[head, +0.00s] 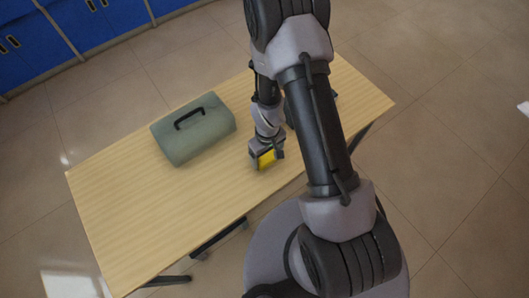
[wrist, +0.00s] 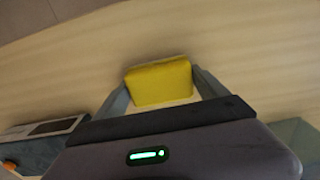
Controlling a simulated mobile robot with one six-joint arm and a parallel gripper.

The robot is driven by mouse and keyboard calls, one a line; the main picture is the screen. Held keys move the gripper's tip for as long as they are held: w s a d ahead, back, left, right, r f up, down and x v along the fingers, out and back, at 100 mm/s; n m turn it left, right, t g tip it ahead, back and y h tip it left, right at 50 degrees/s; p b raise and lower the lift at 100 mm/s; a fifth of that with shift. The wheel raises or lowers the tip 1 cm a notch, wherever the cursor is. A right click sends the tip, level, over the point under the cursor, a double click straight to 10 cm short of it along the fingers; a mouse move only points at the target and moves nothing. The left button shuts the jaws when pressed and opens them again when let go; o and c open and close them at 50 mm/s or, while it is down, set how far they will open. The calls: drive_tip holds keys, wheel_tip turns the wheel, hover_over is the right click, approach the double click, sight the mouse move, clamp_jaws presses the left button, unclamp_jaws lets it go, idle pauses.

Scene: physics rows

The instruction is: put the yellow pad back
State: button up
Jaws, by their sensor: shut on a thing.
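The yellow pad (wrist: 160,83) is a small yellow block between the two fingers of my gripper (wrist: 163,90) in the wrist view. The fingers touch it on its left and right sides.
A grey-green case (head: 193,130) with a black handle stands on the table left of my gripper. In the wrist view a grey device (wrist: 40,140) with an orange part lies at the lower left. Blue cabinets (head: 90,25) stand at the back left. The table's left part is clear.

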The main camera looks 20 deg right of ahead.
drive_tip(key=shift+s, duration=0.2)
drive_tip(key=o, duration=1.2)
drive_tip(key=shift+w, duration=0.1)
wheel_tip(320, 180, up, 13)
drive_tip(key=p, duration=0.4)
wheel_tip(320, 180, up, 16)
drive_tip(key=m+t, duration=0.2)
drive_tip(key=m, duration=0.1)
hover_over(267, 154)
drive_tip(key=s+a+r+m+t+y, duration=0.1)
drive_tip(key=s+a+r+m+t, duration=0.1)
drive_tip(key=s+r, duration=0.4)
drive_tip(key=s+a+r+m+t+y, duration=0.1)
drive_tip(key=s+a+r+m, duration=0.1)
drive_tip(key=s+r, duration=0.5)
wheel_tip(267, 154, up, 4)
drive_tip(key=shift+f+m+t, duration=0.25)
drive_tip(key=shift+m+t, duration=0.15)
drive_tip(key=shift+m, duration=0.1)
wheel_tip(267, 154, down, 7)
drive_tip(key=b, duration=0.6)
drive_tip(key=shift+b, duration=0.3)
